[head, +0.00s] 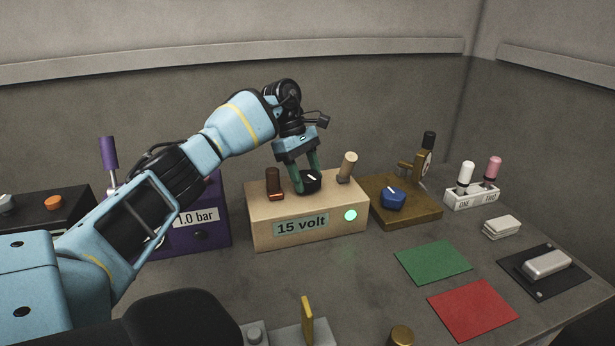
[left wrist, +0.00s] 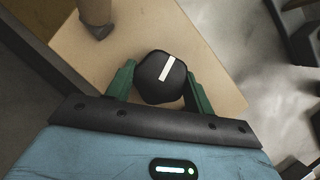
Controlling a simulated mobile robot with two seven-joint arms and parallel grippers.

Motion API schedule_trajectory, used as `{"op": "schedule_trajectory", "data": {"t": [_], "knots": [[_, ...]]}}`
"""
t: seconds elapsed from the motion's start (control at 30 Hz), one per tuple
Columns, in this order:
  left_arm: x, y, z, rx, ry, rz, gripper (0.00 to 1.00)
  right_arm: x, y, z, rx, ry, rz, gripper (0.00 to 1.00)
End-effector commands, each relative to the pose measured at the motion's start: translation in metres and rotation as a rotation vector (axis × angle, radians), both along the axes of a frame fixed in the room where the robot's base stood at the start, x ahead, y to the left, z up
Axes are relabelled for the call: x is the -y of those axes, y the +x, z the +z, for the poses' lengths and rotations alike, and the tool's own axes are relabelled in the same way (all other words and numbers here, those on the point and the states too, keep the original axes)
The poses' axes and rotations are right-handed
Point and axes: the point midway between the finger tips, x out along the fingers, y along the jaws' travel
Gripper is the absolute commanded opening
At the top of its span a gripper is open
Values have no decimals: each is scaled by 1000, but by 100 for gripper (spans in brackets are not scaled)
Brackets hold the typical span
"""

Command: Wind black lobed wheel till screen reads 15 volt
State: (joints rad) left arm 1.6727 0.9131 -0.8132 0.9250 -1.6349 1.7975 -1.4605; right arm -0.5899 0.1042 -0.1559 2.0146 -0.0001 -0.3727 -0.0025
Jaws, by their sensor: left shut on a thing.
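The black lobed wheel (head: 311,182) sits on top of a tan box (head: 262,228). It also shows in the left wrist view (left wrist: 160,79), with a white pointer mark slanting up to the right. The screen (head: 302,226) on the box's front reads "15 volt". A round pale green lamp (head: 351,215) glows to the right of the screen. My left gripper (head: 307,178) is above the box with its green fingers on either side of the wheel, shut on it. My right gripper is not in view.
A brown switch (head: 273,180) and a tan lever (head: 347,166) stand on the box, flanking the wheel. A purple box (head: 215,215) is at left. A brown base (head: 408,215) with a blue knob (head: 393,198) is at right. Green (head: 433,262) and red (head: 472,309) mats lie at front right.

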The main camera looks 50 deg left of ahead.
Motion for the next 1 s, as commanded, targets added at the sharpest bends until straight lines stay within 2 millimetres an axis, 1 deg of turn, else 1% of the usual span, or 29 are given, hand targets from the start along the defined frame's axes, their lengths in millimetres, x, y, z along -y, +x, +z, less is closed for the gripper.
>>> {"op": "schedule_trajectory", "data": {"t": [0.43, 0.47, 0.6, 0.63, 0.87, 1.0], "knots": [[-1, 0, 0, -1, 3, -10, 30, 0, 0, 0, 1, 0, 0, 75], [-1, 0, 0, -1, 3, -10, 54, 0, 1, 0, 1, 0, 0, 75], [0, 0, 0, -1, 2, -10, 72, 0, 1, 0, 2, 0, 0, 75], [0, 0, 0, -1, 2, -10, 75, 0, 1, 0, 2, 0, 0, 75], [0, 0, 0, 0, 1, -10, 75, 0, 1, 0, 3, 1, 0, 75], [-2, 0, 6, 1, 1, -9, 75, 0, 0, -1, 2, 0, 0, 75]]}}
